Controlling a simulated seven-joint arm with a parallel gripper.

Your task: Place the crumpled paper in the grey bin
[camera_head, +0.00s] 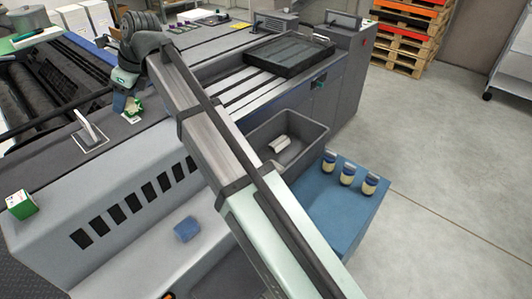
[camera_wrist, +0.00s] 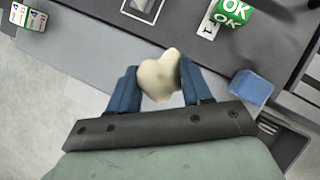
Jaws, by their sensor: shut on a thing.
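The crumpled paper (camera_wrist: 160,75) is a cream-coloured lump between the two blue fingers of my gripper (camera_wrist: 160,88) in the wrist view. The fingers press it from both sides. In the head view my gripper (camera_head: 122,103) is at the far upper left, over the machine's top, and the paper cannot be made out there. The grey bin (camera_head: 318,134) stands open in the middle of the head view, behind my arm link. A white roll-like piece (camera_head: 280,143) lies in it. My gripper is well to the left of the bin.
A blue block-like item (camera_head: 187,229) lies on the lower ledge, also in the wrist view (camera_wrist: 251,88). Small green-and-white boxes (camera_head: 22,205) stand on the machine. Several jars (camera_head: 348,173) stand on a blue cabinet (camera_head: 335,208) beside the bin. A black tray (camera_head: 288,58) lies behind it.

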